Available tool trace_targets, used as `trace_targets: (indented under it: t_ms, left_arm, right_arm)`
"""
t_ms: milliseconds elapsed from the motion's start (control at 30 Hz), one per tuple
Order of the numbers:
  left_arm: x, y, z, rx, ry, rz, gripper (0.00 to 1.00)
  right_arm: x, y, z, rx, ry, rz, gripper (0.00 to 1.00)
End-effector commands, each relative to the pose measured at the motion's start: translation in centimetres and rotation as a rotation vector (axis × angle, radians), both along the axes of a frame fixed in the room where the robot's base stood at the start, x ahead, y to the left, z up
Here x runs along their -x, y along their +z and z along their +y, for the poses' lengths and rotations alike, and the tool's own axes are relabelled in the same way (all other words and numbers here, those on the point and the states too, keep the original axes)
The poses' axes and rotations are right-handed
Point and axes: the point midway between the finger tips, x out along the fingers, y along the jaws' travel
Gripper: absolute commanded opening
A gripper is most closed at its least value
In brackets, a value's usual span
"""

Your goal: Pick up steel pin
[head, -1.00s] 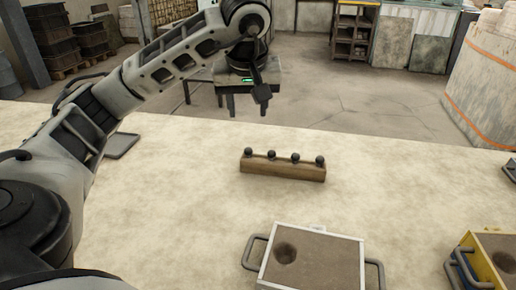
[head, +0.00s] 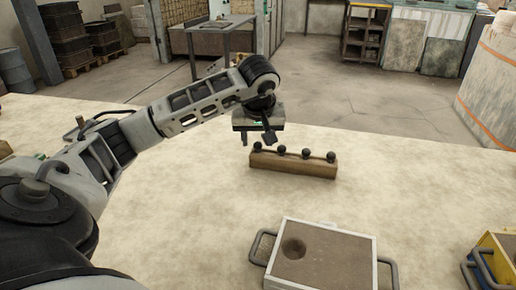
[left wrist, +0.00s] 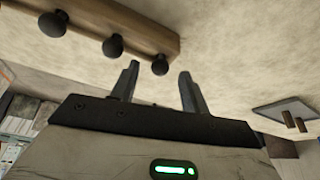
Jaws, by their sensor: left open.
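A wooden block (head: 293,167) lies on the pale table, with several dark, round-headed pins (head: 282,150) standing in a row along its top. Only their heads and short necks show; any shafts are hidden in the block. The block (left wrist: 140,28) and three pin heads (left wrist: 112,46) also show in the left wrist view. My left gripper (head: 257,138) is above the table, just behind the block's left end, fingers pointing down. In the left wrist view its two fingers (left wrist: 157,85) are apart with nothing between them. My right gripper is not in view.
A sand-filled box (head: 327,262) with a round hollow and side handles stands at the front. A yellow box (head: 497,262) stands at the right edge. A grey tray (left wrist: 288,108) with two brown cylinders shows in the left wrist view. The table between block and sand box is clear.

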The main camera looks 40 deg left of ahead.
Motion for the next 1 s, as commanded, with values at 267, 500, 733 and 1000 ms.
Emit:
trace_targets:
  t_ms: [267, 500, 733, 1000]
  left_arm:
    - [-0.3, -0.9, 0.2, 0.000, -0.002, -0.002, 0.46]
    - [-0.3, -0.9, 0.2, 0.001, -0.002, -0.001, 0.09]
    - [-0.3, -0.8, 0.2, 0.001, -0.001, -0.002, 0.09]
    - [-0.3, 0.4, 0.3, 0.000, 0.000, -0.005, 0.09]
  right_arm:
    - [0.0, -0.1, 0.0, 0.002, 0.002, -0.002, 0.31]
    - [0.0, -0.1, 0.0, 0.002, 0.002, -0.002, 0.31]
    - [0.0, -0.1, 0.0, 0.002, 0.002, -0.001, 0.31]
    - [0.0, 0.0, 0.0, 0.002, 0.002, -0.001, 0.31]
